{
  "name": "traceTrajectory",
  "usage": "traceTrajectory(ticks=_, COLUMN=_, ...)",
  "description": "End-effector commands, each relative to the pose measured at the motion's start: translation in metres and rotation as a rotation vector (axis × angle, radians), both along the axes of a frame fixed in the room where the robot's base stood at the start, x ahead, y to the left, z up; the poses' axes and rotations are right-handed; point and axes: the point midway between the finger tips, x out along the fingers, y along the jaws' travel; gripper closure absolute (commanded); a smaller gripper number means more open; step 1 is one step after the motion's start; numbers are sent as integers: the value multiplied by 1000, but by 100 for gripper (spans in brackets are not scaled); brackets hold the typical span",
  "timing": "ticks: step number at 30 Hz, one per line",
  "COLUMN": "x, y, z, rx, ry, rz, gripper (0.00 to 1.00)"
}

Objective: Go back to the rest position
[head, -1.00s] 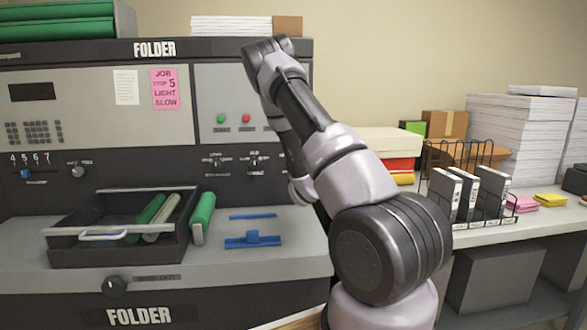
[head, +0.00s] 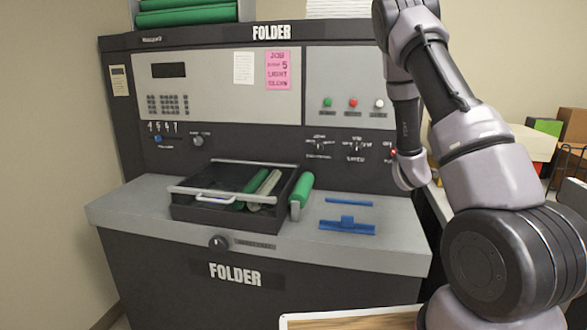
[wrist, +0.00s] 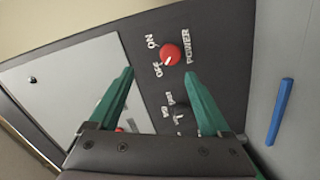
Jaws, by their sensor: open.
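My gripper (wrist: 158,75) shows in the wrist view with two green fingers spread apart and nothing between them. Past the fingertips is a red POWER knob (wrist: 170,55) with OFF and ON marks on the dark panel; a gap between fingers and knob cannot be judged. In the head view my arm rises at the right in front of the folder machine (head: 240,90). Its wrist end hangs near the panel's right edge, and the fingers are hidden there.
On the machine's grey shelf are a black tray (head: 190,212) with green and pale rollers, a green roller (head: 302,188), a blue bar (head: 348,202) and a blue piece (head: 347,226). A wooden-topped surface (head: 350,321) is at the bottom. Floor at lower left looks clear.

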Motion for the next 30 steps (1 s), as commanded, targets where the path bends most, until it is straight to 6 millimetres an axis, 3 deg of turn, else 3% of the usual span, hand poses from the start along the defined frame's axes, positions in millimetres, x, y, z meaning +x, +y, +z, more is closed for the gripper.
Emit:
traceTrajectory(ticks=3, x=-8, y=2, z=39, rx=232, ry=-11, rz=-62, gripper=18)
traceTrajectory(ticks=8, x=-30, y=17, z=79, rx=550, ry=12, rz=-125, gripper=18)
traceTrajectory(ticks=14, x=-74, y=51, z=126, rx=899, ry=79, rz=-175, gripper=18)
traceTrajectory(ticks=20, x=-139, y=94, z=169, rx=1183, ry=183, rz=-219, gripper=18)
traceTrajectory(ticks=25, x=-210, y=130, z=197, rx=1371, ry=289, rz=-271, gripper=18)
traceTrajectory(ticks=30, x=-289, y=161, z=214, rx=1505, ry=395, rz=-350, gripper=18)
